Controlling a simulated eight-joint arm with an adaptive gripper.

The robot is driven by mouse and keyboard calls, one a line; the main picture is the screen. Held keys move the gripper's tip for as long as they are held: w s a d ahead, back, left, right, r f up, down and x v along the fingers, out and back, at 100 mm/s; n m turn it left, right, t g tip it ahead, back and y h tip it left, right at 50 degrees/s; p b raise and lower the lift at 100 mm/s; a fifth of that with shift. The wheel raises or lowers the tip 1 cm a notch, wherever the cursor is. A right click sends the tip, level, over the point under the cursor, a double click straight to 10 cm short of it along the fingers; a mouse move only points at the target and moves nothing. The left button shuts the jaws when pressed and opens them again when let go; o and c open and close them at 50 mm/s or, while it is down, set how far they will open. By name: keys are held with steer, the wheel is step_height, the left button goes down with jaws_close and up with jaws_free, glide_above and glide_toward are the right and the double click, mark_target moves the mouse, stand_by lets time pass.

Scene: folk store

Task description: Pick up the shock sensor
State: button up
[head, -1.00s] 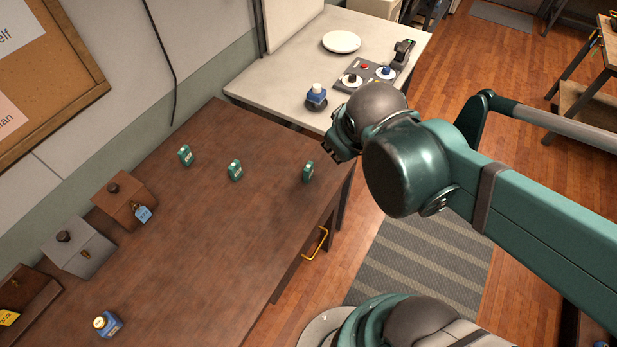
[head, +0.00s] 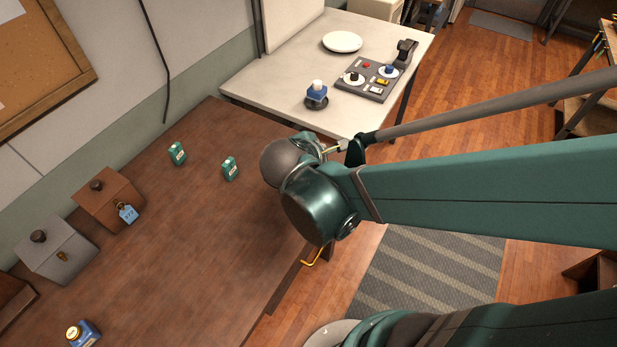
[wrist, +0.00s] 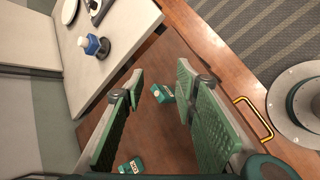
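Several small objects are around, and no readable label tells me which one is the shock sensor. Small teal boxes with pale labels stand on the brown table; two show in the head view, one farther left (head: 177,153) and one nearer the middle (head: 230,168). In the wrist view my gripper (wrist: 162,78) is open, its two green pads apart. One teal box (wrist: 162,93) shows in the gap between the pads, and nothing is held. Another teal box (wrist: 131,166) is at the bottom of that view.
A white table (head: 285,88) behind bears a plate (head: 342,42), a blue-and-white bottle (head: 317,92) and a panel (head: 374,80).

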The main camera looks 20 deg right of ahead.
steer(key=a+f+n+t+h+b, duration=0.1)
steer(key=a+f+n+b, duration=0.1)
steer(key=n, duration=0.1)
steer(key=w+a+f+n+t+h+b, duration=0.1)
steer(key=f+n+b, duration=0.1)
steer(key=f, duration=0.1)
steer(key=a+f+n+t+b, duration=0.1)
steer(key=a+f+n+b, duration=0.1)
steer(key=n, duration=0.1)
steer(key=shift+w+a+f+n+h+b, duration=0.3)
steer(key=shift+w+f+h, duration=0.05)
steer(key=shift+f+h, duration=0.05)
steer(key=shift+s+a+f+n+t+h+b, duration=0.1)
steer(key=shift+a+f+n+t+h+b, duration=0.2)
steer(key=shift+a+n+b, duration=0.35)
steer(key=shift+d, duration=0.2)
steer(key=shift+x, duration=1.3)
steer(key=shift+b+x, duration=0.95)
steer(key=shift+x, duration=1.65)
steer(key=shift+r, duration=0.1)
steer(key=shift+c, duration=0.2)
jaws_close()
